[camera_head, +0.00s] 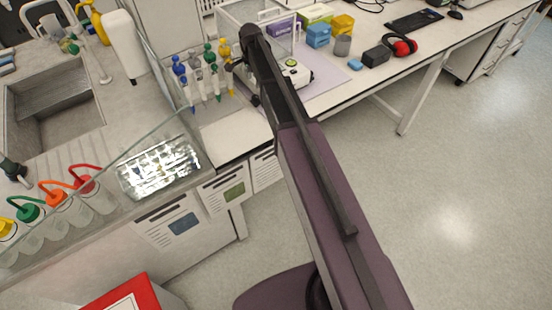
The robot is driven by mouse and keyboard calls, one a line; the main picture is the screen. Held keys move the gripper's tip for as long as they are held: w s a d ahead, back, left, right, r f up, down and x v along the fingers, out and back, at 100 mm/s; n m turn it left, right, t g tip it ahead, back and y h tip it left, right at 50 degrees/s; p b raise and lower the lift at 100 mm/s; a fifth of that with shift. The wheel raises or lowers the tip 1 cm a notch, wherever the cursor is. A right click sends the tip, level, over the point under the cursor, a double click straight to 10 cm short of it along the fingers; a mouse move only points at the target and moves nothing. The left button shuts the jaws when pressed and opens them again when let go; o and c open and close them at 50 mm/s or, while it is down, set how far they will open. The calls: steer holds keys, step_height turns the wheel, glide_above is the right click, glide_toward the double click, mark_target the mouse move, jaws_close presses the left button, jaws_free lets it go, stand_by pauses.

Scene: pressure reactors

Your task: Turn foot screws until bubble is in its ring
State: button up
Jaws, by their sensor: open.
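A small white instrument (297,73) with a green spot on top stands on a pale mat (335,76) on the bench, just right of my arm's far end. A clear box-like shield (228,18) rises behind it. I cannot make out a bubble, its ring or the foot screws at this size; my arm hides part of the instrument's left side. My gripper (246,82) is small and dark at the far end of my arm, left of the instrument. It is open, and I see nothing held in it.
Pipettes on a stand (204,75) are close on the left. Blue boxes (318,36), a grey cup (342,46), a black box (376,56) and red earmuffs (402,45) stand to the right. A sink (50,100) and wash bottles (90,185) lie left. The floor at right is clear.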

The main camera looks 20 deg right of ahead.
steer(key=shift+r+p, duration=2.85)
steer(key=shift+r, duration=0.25)
steer(key=s+f+n+b, duration=0.7)
steer(key=s+f+b, duration=0.2)
steer(key=s, duration=0.5)
steer(key=s+f+n+b, duration=0.7)
steer(key=s+f+b, duration=0.3)
steer(key=s, duration=0.5)
steer(key=shift+s+f+n, duration=0.2)
steer(key=shift+s+n, duration=0.1)
step_height(320, 180, up, 19)
steer(key=m+p, duration=1.5)
steer(key=p, duration=0.4)
glide_above(255, 96)
steer(key=shift+s+r, duration=0.1)
steer(key=shift+s, duration=0.05)
steer(key=shift+f+b, duration=0.25)
steer(key=shift+b, duration=0.1)
step_height(255, 96, down, 13)
steer(key=b, duration=1.3)
steer(key=shift+f, duration=0.15)
